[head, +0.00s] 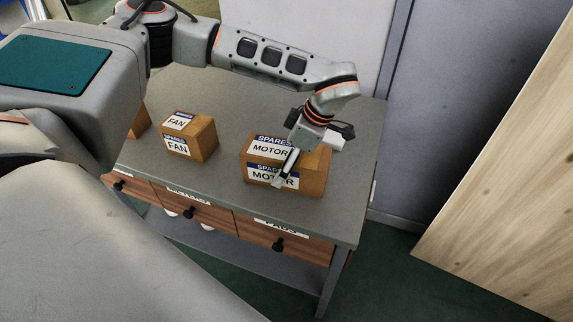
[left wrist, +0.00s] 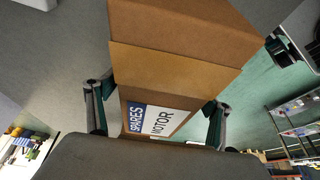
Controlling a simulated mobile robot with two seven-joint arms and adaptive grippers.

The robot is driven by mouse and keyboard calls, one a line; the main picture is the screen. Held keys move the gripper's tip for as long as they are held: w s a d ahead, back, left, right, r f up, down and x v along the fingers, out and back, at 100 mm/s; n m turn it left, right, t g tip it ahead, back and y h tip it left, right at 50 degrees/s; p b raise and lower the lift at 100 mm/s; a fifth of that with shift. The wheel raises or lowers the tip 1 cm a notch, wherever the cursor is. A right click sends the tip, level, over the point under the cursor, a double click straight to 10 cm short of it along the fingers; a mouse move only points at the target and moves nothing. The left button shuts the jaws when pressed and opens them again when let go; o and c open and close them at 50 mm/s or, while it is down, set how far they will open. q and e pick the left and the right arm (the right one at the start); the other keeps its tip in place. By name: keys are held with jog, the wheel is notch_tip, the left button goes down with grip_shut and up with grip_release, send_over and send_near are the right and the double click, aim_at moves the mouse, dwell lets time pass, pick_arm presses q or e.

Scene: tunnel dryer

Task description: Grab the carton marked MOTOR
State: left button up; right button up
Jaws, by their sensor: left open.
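The MOTOR carton (head: 312,181) is a brown box with white and blue SPARES MOTOR labels, standing on the grey bench top near its right end. My left gripper (head: 296,163) reaches down over it from above, with one finger in front of the labelled face. The other finger is hidden in the head view. The jaws are open, and I cannot tell whether either finger touches the box. My right gripper is not in view.
A smaller FAN carton (head: 203,139) stands to the left on the bench (head: 225,198). Another brown box (head: 141,122) is partly hidden behind my arm. Labelled drawers with dark knobs line the bench front. A wooden panel (head: 510,190) stands at the right.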

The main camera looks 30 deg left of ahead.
pick_arm(q)
jog(key=shift+w+r, duration=0.1)
jog(key=c, duration=2.2)
jog(key=shift+r, duration=0.1)
